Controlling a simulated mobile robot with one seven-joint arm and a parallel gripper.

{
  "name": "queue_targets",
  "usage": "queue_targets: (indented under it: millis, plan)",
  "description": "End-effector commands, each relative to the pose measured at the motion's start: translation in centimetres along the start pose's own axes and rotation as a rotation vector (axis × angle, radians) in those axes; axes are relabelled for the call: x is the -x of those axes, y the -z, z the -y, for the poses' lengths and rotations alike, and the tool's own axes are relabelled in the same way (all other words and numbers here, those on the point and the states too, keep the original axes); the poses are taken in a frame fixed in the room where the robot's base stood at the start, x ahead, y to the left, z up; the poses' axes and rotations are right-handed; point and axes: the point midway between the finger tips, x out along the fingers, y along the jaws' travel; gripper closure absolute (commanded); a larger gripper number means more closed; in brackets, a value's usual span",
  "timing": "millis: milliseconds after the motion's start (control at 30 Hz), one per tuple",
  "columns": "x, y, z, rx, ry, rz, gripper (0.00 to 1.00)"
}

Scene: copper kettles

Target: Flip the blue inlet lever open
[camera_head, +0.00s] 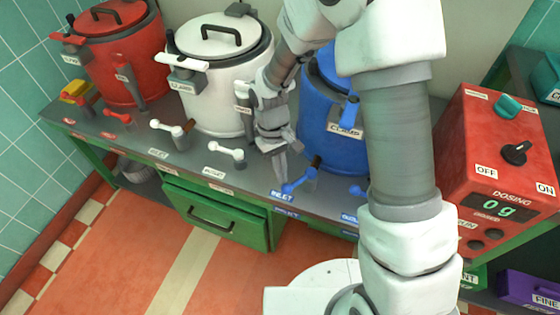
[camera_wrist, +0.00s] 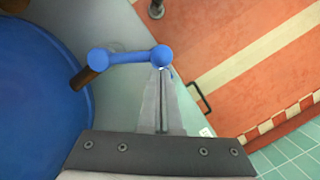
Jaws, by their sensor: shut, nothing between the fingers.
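The blue inlet lever (camera_head: 300,180) sticks out at the table's front edge, before the blue kettle (camera_head: 325,122), above a blue INLET label (camera_head: 282,195). In the wrist view the lever (camera_wrist: 128,57) runs sideways from a round joint near the kettle to a round knob. My gripper (camera_head: 282,178) points down just left of the lever's knob end in the head view. In the wrist view its fingers (camera_wrist: 161,75) are together and empty, with their tips at the knob. I cannot tell whether they touch it. My arm hides part of the blue kettle.
A white kettle (camera_head: 215,95) and a red kettle (camera_head: 120,55) stand to the left, with white levers (camera_head: 226,152) and red levers along the edge. A second blue lever (camera_head: 357,190) is partly behind my arm. A red dosing box (camera_head: 495,150) stands right.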

Motion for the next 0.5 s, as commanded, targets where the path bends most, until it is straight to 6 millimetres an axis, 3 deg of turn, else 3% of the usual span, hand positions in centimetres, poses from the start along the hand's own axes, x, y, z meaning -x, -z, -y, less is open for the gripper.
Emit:
queue_targets:
  millis: [500]
  plan:
    - [-0.7, -3.4, 0.1, 0.403, -0.094, 0.002, 1.0]
